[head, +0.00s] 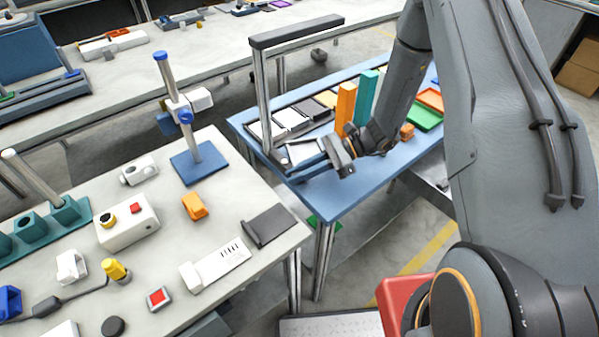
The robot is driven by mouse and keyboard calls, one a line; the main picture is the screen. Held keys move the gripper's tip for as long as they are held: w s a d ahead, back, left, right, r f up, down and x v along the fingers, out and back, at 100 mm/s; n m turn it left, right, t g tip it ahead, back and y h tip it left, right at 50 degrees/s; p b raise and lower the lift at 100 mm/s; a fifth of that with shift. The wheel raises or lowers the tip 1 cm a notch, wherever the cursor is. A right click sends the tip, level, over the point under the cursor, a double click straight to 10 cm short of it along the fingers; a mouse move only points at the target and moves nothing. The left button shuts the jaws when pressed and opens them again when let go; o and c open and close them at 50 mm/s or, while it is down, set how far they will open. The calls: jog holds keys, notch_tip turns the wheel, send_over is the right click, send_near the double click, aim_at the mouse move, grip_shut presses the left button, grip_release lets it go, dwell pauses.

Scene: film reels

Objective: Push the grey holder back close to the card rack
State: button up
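A dark card rack (282,135) on the blue table holds a row of flat cards in white, grey and yellow. A small light-grey piece (303,152), which looks like the grey holder, lies just in front of the rack's near-left end, apart from it by a narrow gap that is hard to judge. My gripper (312,162) is low over the table's front-left part, at this grey piece, its fingers pointing left. The fingers overlap the grey piece in view, so I cannot tell whether they touch it or how far they are open.
A chrome post (263,100) with a black top bar (297,31) rises beside the gripper. Orange (345,104) and teal (366,97) upright blocks stand behind my wrist. Green (424,118) and orange trays lie to the right. A grey bench (150,215) with equipment stands left.

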grip_shut()
jog(key=o, duration=0.6)
grip_release()
jog(key=b+v, duration=0.2)
jog(key=v, duration=0.4)
jog(key=shift+w+d, duration=0.1)
jog(key=shift+d, duration=0.25)
jog(key=shift+d+r+b, duration=0.3)
jog(key=shift+d+r, duration=0.1)
jog(key=shift+d, duration=0.1)
